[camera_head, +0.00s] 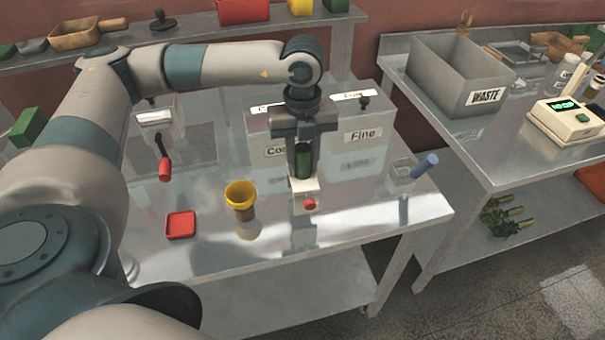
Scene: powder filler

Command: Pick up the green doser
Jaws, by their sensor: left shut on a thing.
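The green doser (304,162) is a dark green cylinder. It stands upright between the fingers of my left gripper (303,170), which points straight down from above. The gripper is shut on it, and the fingers hide its sides. Just below and in front of it is a pale block (306,200) with a red knob. I cannot tell whether the doser touches this block or is clear of it. My right gripper is not in view.
A yellow funnel (240,190) on a brown jar and a red tray (181,225) are to the left. Bins labelled Fine (372,122) stand behind. A grey waste bin (455,75) occupies the right table.

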